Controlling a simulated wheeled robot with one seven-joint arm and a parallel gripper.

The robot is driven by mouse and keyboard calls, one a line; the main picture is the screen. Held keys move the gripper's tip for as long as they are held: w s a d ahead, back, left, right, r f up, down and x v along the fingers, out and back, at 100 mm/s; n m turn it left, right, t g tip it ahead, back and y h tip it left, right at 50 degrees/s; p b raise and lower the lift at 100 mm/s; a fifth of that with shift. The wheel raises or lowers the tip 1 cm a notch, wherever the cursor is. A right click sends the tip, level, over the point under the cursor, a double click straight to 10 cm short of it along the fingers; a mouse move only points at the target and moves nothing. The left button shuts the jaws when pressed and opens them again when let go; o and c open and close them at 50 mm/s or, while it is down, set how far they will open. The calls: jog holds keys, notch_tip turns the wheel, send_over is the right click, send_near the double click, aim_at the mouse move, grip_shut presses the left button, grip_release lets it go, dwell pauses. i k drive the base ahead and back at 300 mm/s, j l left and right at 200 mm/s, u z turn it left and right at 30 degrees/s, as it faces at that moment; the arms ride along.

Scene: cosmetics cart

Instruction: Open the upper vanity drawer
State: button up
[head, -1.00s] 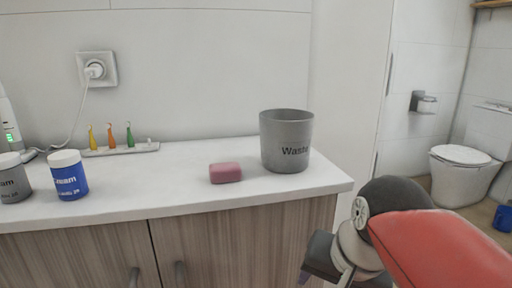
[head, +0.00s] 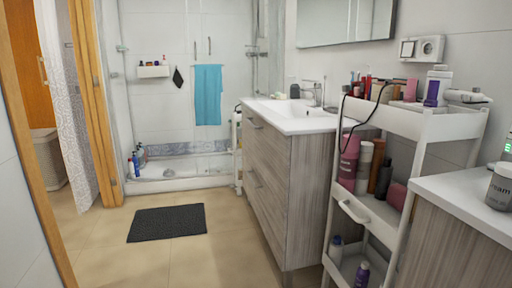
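The vanity (head: 317,187) stands in the middle of the head view, with a wood-grain side panel and a white sink top (head: 307,124). Its front faces left and is seen at a steep angle. The upper drawer (head: 260,147) lies under the sink top and looks shut, with a small handle (head: 254,123) near its top edge. The lower drawer (head: 259,199) is beneath it and also looks shut. My gripper is not in view.
A white cart (head: 432,122) loaded with cosmetics stands right of the vanity. A counter (head: 470,196) is at the right edge. A dark mat (head: 167,222) lies on open floor left of the vanity. A wooden door frame (head: 97,110) is at the left.

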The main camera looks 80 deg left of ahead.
aim_at(269, 149)
jog(key=u, duration=2.9)
jog(key=i+j+u, duration=0.1)
jog(key=i, duration=1.25)
